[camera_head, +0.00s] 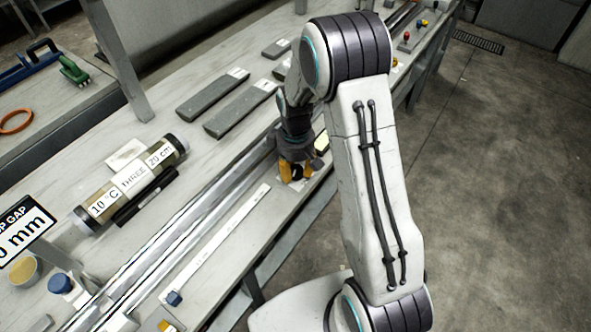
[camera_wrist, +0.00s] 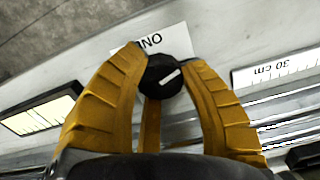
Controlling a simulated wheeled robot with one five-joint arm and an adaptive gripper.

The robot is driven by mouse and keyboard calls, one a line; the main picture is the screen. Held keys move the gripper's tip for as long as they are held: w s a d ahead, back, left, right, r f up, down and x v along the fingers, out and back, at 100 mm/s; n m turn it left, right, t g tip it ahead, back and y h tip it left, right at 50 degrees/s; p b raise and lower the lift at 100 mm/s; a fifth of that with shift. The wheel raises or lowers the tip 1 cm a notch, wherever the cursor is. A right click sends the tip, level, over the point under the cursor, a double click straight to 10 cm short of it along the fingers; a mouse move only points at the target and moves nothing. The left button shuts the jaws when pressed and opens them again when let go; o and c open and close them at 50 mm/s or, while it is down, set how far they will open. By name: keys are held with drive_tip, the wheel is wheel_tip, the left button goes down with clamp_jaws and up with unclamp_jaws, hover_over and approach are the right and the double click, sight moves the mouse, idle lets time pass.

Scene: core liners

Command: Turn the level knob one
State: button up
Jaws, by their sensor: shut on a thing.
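The level knob (camera_wrist: 165,76) is black and round with a white mark on its face, in the upper middle of the wrist view. A white label (camera_wrist: 150,42) with dark letters lies behind it, partly hidden by the knob and a finger. My gripper (camera_wrist: 167,70) has yellow fingers, one on each side of the knob, and is shut on it. In the head view my gripper (camera_head: 297,173) is low at the bench's front edge strip; the knob cannot be made out there.
Metal rails (camera_head: 190,235) run along the bench beside my gripper. A white ruler strip (camera_head: 215,245) lies in front of them. A labelled core tube (camera_head: 130,185) and grey slabs (camera_head: 213,93) lie farther back. A pale yellow panel (camera_wrist: 42,113) is left in the wrist view.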

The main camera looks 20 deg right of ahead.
sight(295, 170)
drive_tip(key=o, duration=1.2)
wheel_tip(295, 170, up, 12)
idle(0.6)
